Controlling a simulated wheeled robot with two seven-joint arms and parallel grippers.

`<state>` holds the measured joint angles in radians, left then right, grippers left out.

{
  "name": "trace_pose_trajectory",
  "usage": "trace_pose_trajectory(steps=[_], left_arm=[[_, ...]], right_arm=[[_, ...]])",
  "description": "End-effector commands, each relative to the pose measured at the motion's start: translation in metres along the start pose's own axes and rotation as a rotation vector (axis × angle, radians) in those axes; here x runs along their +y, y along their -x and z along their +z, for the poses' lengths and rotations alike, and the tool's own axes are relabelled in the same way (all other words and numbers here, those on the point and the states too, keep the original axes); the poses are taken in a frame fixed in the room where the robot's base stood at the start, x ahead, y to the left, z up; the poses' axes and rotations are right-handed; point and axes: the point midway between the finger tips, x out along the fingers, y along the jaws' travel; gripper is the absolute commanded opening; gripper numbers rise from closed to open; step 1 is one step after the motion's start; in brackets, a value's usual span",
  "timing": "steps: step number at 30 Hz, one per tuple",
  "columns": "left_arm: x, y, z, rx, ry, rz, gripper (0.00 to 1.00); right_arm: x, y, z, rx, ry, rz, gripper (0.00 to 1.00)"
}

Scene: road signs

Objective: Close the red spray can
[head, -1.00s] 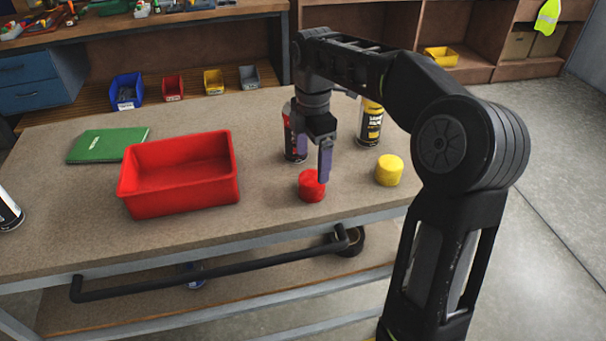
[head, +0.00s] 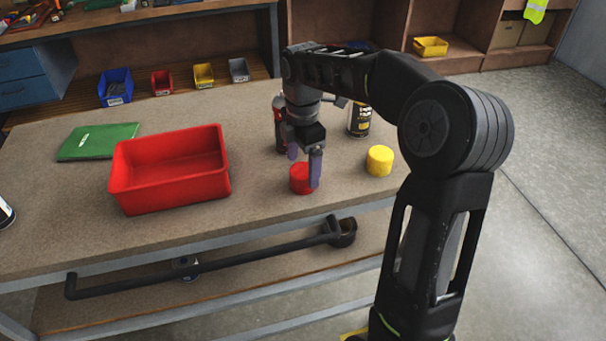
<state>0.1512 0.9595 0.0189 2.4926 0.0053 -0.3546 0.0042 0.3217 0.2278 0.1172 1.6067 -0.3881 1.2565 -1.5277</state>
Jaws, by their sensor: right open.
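The red spray can (head: 279,130) stands upright on the workbench, partly hidden behind my right gripper. My right gripper (head: 304,168) is open and points down over the cap. One finger shows in front of the cap's right side; the other shows just above and behind its left side. I cannot tell whether either touches it. My left gripper is not in view.
A yellow cap (head: 380,161) sits to the right, near a black and yellow spray can (head: 359,120). A red bin (head: 168,192) and a green book (head: 98,142) are to the left. Another can (head: 4,214) is cut off at the left edge. Bare bench (head: 255,225) lies in front of the cap.

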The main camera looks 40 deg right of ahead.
Motion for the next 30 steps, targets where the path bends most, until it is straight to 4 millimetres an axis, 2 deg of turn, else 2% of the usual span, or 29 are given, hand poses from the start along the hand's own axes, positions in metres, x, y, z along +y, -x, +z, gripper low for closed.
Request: trace_pose_trajectory(steps=[6,9,27,30], left_arm=[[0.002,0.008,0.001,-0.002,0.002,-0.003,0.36],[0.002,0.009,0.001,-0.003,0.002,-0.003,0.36],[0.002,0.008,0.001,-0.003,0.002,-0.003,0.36],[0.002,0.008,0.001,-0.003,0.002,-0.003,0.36]], right_arm=[[-0.001,-0.030,0.000,-0.001,0.000,-0.003,0.84],[-0.001,-0.037,0.000,-0.001,0.000,-0.001,0.84],[0.000,-0.038,0.000,-0.001,0.000,0.000,0.84],[0.000,-0.038,0.000,-0.001,0.000,0.000,0.77]])
